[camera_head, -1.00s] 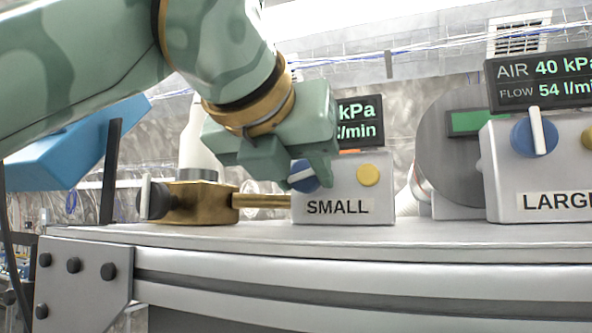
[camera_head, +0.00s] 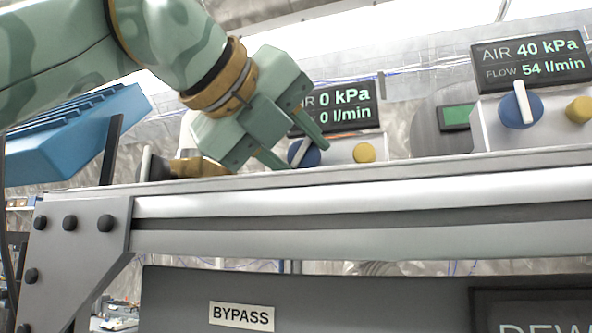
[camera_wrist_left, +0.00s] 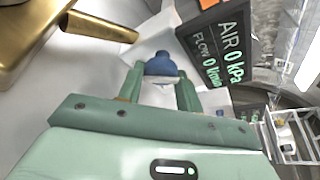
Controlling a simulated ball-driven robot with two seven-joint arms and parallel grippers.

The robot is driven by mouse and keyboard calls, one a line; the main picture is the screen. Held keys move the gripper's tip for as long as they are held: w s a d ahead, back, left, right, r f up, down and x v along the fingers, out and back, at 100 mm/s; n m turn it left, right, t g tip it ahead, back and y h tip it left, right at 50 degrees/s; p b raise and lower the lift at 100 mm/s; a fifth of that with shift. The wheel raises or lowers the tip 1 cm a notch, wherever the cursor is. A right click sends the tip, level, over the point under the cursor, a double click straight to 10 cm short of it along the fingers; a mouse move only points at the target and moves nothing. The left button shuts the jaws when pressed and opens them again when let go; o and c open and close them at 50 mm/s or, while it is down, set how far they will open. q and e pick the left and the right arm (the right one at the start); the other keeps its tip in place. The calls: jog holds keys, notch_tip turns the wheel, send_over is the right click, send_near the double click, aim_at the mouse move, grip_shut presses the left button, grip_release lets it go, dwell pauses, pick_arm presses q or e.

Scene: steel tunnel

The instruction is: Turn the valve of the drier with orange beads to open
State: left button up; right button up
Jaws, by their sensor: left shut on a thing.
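The small unit's blue knob (camera_head: 305,155) carries a white bar handle, which slopes steeply up to the right in the head view. My left gripper (camera_head: 300,150) comes down from the upper left, its fingers on either side of the knob, shut on it. In the left wrist view the knob (camera_wrist_left: 160,64) sits between the two fingertips (camera_wrist_left: 160,80). The display above the knob (camera_head: 343,107) reads 0 kPa and 0 l/min. No orange beads can be made out. My right gripper is not in view.
A second blue knob (camera_head: 521,109) with an upright white handle is at the right, under a display (camera_head: 531,61) reading AIR 40 kPa, FLOW 54 l/min. Yellow buttons (camera_head: 364,153) sit beside the knobs. A brass fitting (camera_head: 200,167) is left. A BYPASS label (camera_head: 241,316) is below the bench edge.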

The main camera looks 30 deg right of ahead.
pick_arm(q)
jog(key=shift+w+f+n+h+b, duration=0.15)
jog(key=shift+n+h+b, duration=0.45)
jog(key=shift+n+b, duration=0.6)
jog(key=shift+n+h+b, duration=0.3)
jog(key=shift+n+b, duration=0.3)
jog(key=shift+b, duration=0.15)
jog(key=o, duration=1)
jog(key=shift+a, duration=0.1)
jog(key=shift+g, duration=0.3)
